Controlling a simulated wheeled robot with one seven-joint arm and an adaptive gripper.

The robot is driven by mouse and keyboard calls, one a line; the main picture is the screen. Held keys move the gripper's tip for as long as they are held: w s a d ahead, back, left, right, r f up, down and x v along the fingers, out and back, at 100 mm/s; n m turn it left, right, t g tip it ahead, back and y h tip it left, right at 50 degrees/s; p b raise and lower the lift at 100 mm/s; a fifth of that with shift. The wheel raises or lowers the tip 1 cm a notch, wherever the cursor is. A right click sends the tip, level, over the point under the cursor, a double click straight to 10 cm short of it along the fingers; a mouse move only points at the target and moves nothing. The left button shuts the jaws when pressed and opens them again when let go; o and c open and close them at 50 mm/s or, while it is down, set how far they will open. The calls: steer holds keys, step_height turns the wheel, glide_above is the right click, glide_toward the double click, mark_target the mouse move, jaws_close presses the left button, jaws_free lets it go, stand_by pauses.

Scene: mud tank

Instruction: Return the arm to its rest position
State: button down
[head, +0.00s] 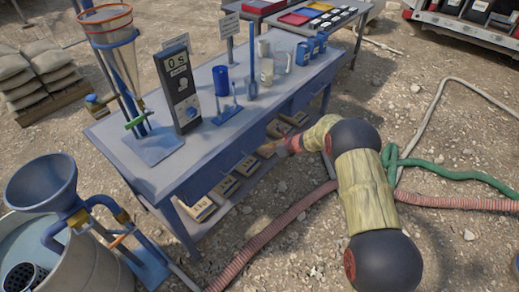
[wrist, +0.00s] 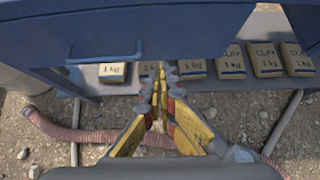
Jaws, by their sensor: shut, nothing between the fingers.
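My arm reaches from the lower right toward the near side of the blue table (head: 140,165) in the head view. My gripper (head: 268,148) is at its end, small and low beside the table's front edge. In the wrist view my gripper (wrist: 160,72) has yellow fingers that meet at the tips, shut with nothing between them. It points at the lower shelf, below a blue drawer front (wrist: 150,35). Whether the fingertips touch anything there I cannot tell.
Several 1 kg clay bags (wrist: 230,62) lie on the lower shelf. A blue stand with a funnel (head: 110,45), a dark meter (head: 178,85) and blue cups (head: 222,80) stand on the tabletop. A pink hose (head: 265,238) and a green hose (head: 450,172) cross the gravel. A tub (head: 85,270) stands lower left.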

steer(key=v, duration=0.2)
steer(key=shift+s+d+r, duration=0.1)
steer(key=shift+s+d, duration=0.05)
steer(key=shift+d, duration=0.1)
steer(key=s+d+n+g, duration=0.1)
steer(key=s+n+g, duration=0.4)
steer(key=s+n, duration=0.85)
steer(key=s+d+r+n+t+h, duration=0.1)
steer(key=s+d+r+n, duration=0.3)
steer(key=s+r, duration=0.7)
steer(key=s+d+r+n+t+h, duration=0.2)
steer(key=s+d+r, duration=0.6)
steer(key=s+r, duration=0.4)
steer(key=s+d+r+n+t+h, duration=0.2)
steer(key=s+d+r+n+h, duration=0.2)
steer(key=s+r, duration=0.8)
steer(key=shift+s+d+r+n+h, duration=0.2)
steer(key=shift+s+d+n+h, duration=0.1)
steer(key=shift+s+d+n, duration=0.65)
